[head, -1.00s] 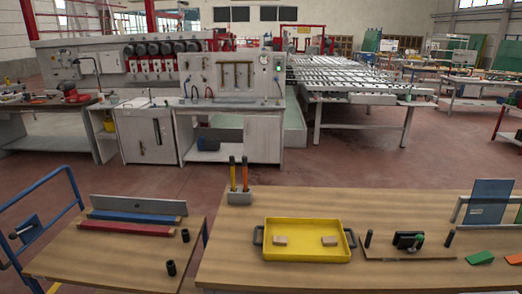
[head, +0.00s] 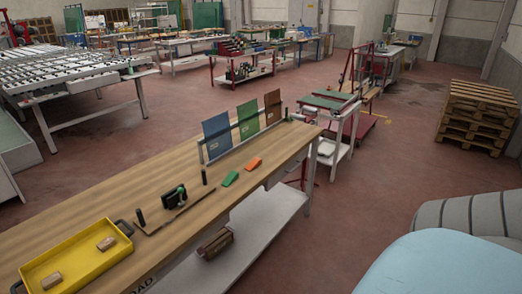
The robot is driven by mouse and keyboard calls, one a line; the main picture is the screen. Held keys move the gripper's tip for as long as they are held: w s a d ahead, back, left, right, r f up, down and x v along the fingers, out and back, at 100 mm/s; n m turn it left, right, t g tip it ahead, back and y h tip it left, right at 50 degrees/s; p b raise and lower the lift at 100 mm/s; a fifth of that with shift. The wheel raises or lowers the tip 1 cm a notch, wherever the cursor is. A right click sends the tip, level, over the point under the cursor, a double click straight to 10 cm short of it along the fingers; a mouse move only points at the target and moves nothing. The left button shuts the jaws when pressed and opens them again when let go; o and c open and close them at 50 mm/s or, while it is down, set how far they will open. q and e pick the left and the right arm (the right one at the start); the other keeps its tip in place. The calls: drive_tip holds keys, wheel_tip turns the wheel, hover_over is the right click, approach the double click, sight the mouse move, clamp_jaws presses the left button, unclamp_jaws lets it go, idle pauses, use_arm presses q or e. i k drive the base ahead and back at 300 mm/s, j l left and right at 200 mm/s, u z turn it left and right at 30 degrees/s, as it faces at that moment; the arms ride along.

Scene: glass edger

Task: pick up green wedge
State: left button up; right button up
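The green wedge (head: 230,179) lies on the wooden workbench (head: 100,203), in front of the rack of coloured panels. An orange wedge (head: 254,163) lies just to its right, apart from it. Neither of my grippers shows in the head view, so I cannot see whether they are open or shut.
A yellow tray (head: 73,270) with two wooden blocks is at the bench's left end. A board with a dark clamp (head: 174,198) and posts stands left of the wedge. Blue (head: 216,137), green and brown panels stand behind. Pallets (head: 477,113) are at the right; floor (head: 345,220) is open beside the bench.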

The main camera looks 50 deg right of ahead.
sight(233, 175)
drive_tip(key=z, duration=1.45)
